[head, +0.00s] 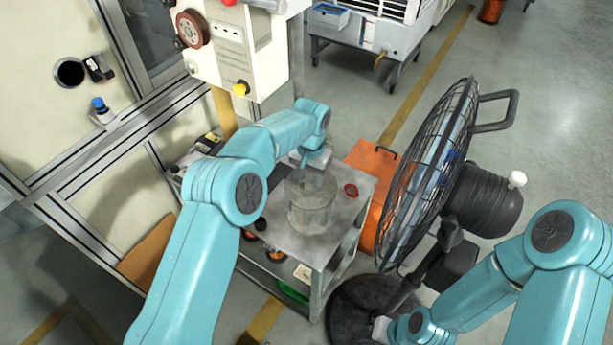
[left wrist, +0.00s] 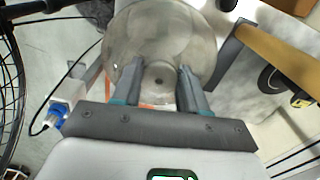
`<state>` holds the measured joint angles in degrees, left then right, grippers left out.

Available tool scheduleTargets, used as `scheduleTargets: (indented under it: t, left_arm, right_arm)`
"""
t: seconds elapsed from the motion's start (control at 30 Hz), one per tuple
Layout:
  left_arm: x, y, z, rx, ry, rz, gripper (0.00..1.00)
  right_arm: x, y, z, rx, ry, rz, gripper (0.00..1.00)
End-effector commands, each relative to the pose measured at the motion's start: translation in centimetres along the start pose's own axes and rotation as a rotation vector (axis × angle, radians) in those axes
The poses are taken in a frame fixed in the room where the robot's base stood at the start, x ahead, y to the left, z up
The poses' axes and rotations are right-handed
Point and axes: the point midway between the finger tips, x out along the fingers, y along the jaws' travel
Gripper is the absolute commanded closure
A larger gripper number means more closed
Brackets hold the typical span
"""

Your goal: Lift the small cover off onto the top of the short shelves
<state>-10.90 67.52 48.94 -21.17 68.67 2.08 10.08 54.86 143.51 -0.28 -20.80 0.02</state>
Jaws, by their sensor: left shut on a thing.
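The small cover (head: 312,207) is a clear, greyish round vessel, upright over the top of the short shelves (head: 345,222). I cannot tell whether its bottom rim touches the metal top. My left gripper (head: 314,170) is above it, shut on its upper part. In the left wrist view the two fingers of the left gripper (left wrist: 158,72) stand either side of the middle of the cover (left wrist: 160,35), whose round, see-through body spreads beyond them. My right arm comes in at the lower right; a pale end part of my right gripper (head: 381,328) shows low by the fan base, its fingers unclear.
A large black floor fan (head: 435,170) stands close right of the shelves, with an orange box (head: 372,180) behind. A small dark red ring (head: 351,190) lies on the shelf top. A white control box (head: 235,50) hangs at the back left, beside the machine frame.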

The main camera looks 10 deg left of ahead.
Motion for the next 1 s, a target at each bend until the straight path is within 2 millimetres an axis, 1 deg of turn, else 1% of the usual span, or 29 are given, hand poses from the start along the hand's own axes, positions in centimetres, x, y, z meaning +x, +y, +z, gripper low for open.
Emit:
scheduleTargets:
  t: [0.37, 1.0]
  left_arm:
    - [0.2, 0.0, 0.0, 0.0, 0.001, 0.0, 1.0]
    - [3.0, 0.0, 0.0, 0.0, 0.0, 0.0, 1.0]
  right_arm:
    - [0.2, 0.1, 0.0, 0.0, 0.0, 0.0, 0.57]
    - [2.1, 0.8, 0.0, 0.0, 0.0, 0.0, 0.57]
